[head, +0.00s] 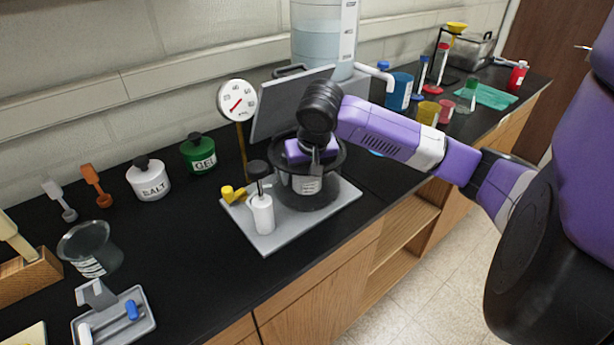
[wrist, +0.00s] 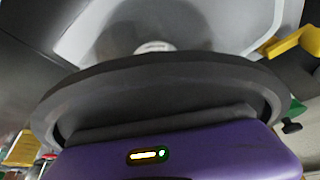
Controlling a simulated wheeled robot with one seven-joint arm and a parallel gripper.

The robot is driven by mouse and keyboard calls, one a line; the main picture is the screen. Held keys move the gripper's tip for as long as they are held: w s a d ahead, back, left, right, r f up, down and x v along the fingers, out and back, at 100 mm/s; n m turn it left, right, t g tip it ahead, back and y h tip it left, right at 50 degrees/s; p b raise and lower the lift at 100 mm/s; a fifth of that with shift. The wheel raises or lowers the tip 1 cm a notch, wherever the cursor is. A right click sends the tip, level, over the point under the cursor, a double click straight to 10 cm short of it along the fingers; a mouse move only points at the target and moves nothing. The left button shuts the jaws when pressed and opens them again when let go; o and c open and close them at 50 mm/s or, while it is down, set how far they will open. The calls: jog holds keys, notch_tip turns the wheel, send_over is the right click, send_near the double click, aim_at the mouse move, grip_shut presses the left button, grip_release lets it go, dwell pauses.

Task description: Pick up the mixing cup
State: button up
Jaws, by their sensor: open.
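My gripper (head: 315,162) points down into the mouth of a dark round pot (head: 308,203) on a grey base plate (head: 340,205). A pale patch with dark marks shows on the pot's front. I cannot tell whether it is a cup inside. In the wrist view the pot's thick dark rim (wrist: 160,88) crosses the picture, close to my purple gripper body. My fingertips are hidden there, and no held object shows. A clear grey cup with marks (head: 90,248) stands at the left of the counter. I cannot tell which vessel is the mixing cup.
A white pump bottle (head: 262,213), yellow valve (head: 230,194) and dial gauge (head: 237,101) stand close around the pot. A raised lid (head: 275,112) is behind it. Salt (head: 148,180) and gel (head: 199,154) jars stand left. Bare black counter lies between jars and plate.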

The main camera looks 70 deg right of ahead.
jog(key=shift+d+f, duration=0.1)
jog(key=shift+f, duration=0.15)
jog(key=c, duration=1.4)
jog(key=shift+w+r, duration=0.1)
jog(key=shift+r, duration=0.15)
